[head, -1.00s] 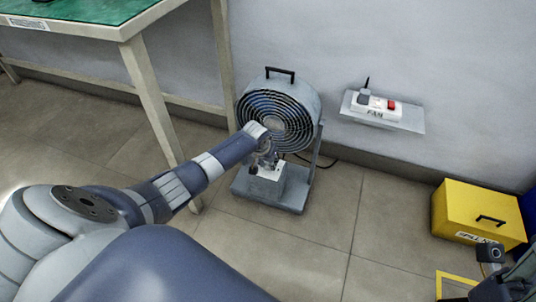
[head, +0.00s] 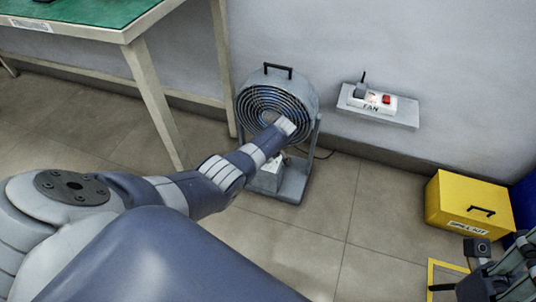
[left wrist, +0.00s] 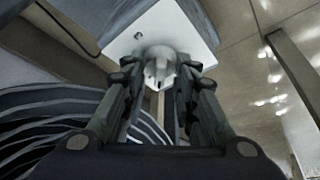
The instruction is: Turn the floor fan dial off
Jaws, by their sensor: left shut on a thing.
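The grey floor fan (head: 252,108) stands on its base against the wall, with my left arm reaching across its front. In the left wrist view, the pale round dial (left wrist: 160,64) sits on the fan's white control panel (left wrist: 188,28). My left gripper (left wrist: 161,76) is shut on the dial, one finger on each side. In the head view my arm hides this gripper and the dial. Part of my right gripper (head: 490,278) shows at the lower right, away from the fan; its jaw opening is not clear.
A green-topped workbench (head: 85,12) stands left of the fan. A wall shelf (head: 400,119) right of it holds a white box marked FAN (head: 372,100) with a red switch. A yellow spill kit box (head: 465,204) is on the floor at right. The middle floor is clear.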

